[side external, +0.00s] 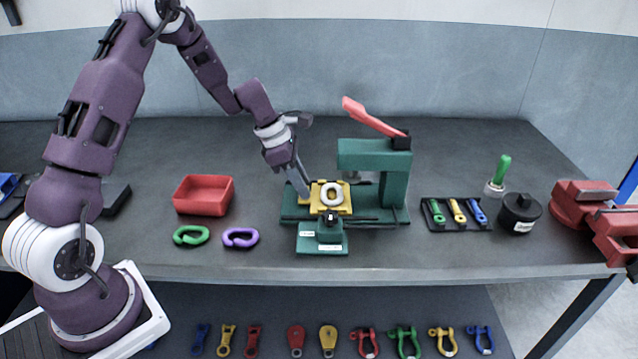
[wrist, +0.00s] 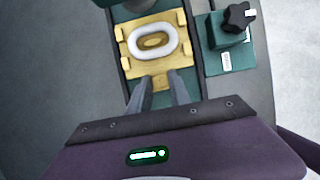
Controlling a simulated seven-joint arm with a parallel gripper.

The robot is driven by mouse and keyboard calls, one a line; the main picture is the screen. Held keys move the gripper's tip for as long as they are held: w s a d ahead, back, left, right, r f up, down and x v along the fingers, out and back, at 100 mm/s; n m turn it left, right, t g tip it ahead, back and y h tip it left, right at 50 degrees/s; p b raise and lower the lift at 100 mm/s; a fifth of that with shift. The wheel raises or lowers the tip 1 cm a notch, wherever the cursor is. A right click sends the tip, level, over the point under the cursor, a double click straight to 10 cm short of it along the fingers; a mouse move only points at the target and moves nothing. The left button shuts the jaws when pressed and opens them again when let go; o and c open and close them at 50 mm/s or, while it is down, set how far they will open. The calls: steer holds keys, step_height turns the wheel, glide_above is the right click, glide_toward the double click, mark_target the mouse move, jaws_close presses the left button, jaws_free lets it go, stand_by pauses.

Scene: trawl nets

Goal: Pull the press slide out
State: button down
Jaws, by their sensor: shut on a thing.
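The yellow press slide (side external: 317,205) lies on the green base of the press (side external: 385,175), to the left of the press head and clear of it. A white oval link (side external: 332,188) sits on the slide around a raised yellow centre. My gripper (side external: 305,190) reaches down at the slide's left end. In the wrist view my gripper (wrist: 160,90) has its two fingers on either side of the narrow tab at the near end of the slide (wrist: 127,62), shut on it. The fingertips partly hide the tab.
A black knob (side external: 330,219) on a green block stands in front of the slide. A red lever (side external: 372,116) rises above the press. A red tray (side external: 204,195), a green link (side external: 191,235) and a purple link (side external: 240,238) lie left, with bare table between.

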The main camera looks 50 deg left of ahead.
steer(key=s+a, duration=0.4)
steer(key=c, duration=1.2)
jaws_free()
steer(key=v, duration=0.7)
steer(key=shift+r, duration=0.1)
